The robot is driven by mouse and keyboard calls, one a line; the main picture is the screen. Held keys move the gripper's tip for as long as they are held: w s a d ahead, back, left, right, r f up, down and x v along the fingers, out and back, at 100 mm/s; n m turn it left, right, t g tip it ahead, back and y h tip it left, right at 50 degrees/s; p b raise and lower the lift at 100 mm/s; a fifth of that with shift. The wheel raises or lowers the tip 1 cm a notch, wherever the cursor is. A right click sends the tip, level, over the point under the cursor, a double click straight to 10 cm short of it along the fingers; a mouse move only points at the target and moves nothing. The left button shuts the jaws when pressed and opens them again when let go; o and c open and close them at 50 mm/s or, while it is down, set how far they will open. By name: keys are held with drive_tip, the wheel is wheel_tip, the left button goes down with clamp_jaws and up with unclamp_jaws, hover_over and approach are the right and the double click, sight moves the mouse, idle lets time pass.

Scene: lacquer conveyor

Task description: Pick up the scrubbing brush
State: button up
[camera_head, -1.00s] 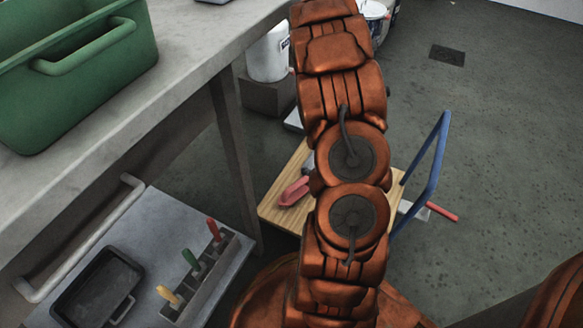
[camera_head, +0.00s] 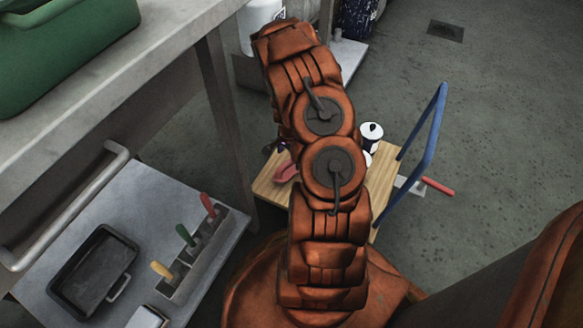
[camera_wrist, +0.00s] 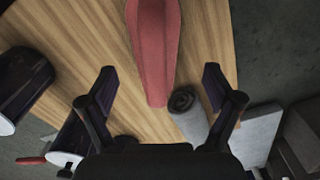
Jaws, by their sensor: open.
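A red elongated object (camera_wrist: 154,40), seemingly the scrubbing brush, lies on a wooden board (camera_wrist: 95,30) in the wrist view. Its near end tapers toward my gripper and its far end runs out of the top of the picture. In the head view, part of this pinkish-red thing (camera_head: 286,170) shows on the wooden cart top (camera_head: 268,187), left of my arm. My gripper (camera_wrist: 158,78) is open and empty, its two dark fingers on either side of the red object's near end. I cannot tell the height gap. My arm hides the gripper in the head view.
A grey rolled cloth (camera_wrist: 188,112) lies by the right finger, close to the red object. A dark can (camera_wrist: 20,85) stands at left. The cart has a blue handle (camera_head: 424,145). A grey bench (camera_head: 160,70) with a green crate (camera_head: 65,45) is at left.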

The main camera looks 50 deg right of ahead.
drive_tip(key=f, duration=0.1)
drive_tip(key=f+b, duration=0.1)
drive_tip(key=f, duration=0.1)
drive_tip(key=f+b, duration=0.1)
drive_tip(key=f, duration=0.1)
drive_tip(key=shift+s, duration=0.25)
drive_tip(key=shift+r, duration=0.1)
drive_tip(key=shift+c, duration=0.2)
drive_tip(key=c, duration=1.4)
drive_tip(key=shift+d+r+p, duration=0.1)
drive_tip(key=shift+r+p, duration=0.85)
drive_tip(key=shift+r, duration=0.95)
drive_tip(key=s+a+p, duration=0.1)
drive_tip(key=s+a, duration=0.1)
drive_tip(key=s, duration=0.2)
drive_tip(key=s+a+p, duration=0.1)
drive_tip(key=s+a, duration=0.2)
drive_tip(key=s, duration=0.2)
drive_tip(key=s+a+r+p, duration=0.1)
drive_tip(key=s+a+p, duration=0.1)
drive_tip(key=s, duration=0.3)
drive_tip(key=shift+a+r, duration=0.1)
drive_tip(key=shift+a, duration=0.3)
